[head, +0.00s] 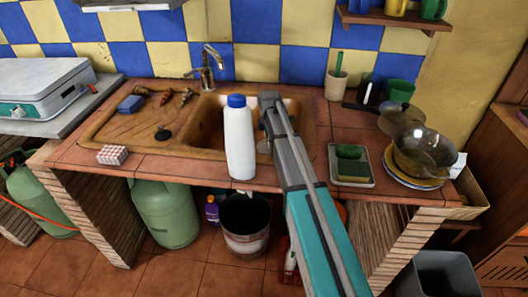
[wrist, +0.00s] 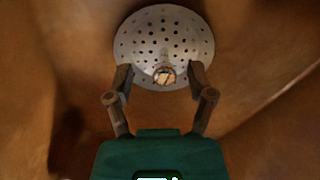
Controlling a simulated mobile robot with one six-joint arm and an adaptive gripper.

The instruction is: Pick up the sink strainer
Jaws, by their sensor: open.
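The sink strainer is a round, pale metal disc with many small holes and a small knob near its lower edge. In the wrist view the sink strainer (wrist: 163,35) lies in the brown sink basin (wrist: 265,60). My gripper (wrist: 160,78) is open, with one finger on each side of the knob, overlapping the strainer's lower part. I cannot tell whether the fingers touch it. In the head view my arm reaches down into the basin (head: 208,125). A small grey edge beside the arm may be the strainer, but most of the view there is blocked.
A white bottle with a blue cap (head: 239,138) stands at the sink's front edge, left of my arm. A tap (head: 207,70) rises behind the basin. A sponge tray (head: 350,165) and a glass pot (head: 427,152) are to the right. The basin walls surround my gripper.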

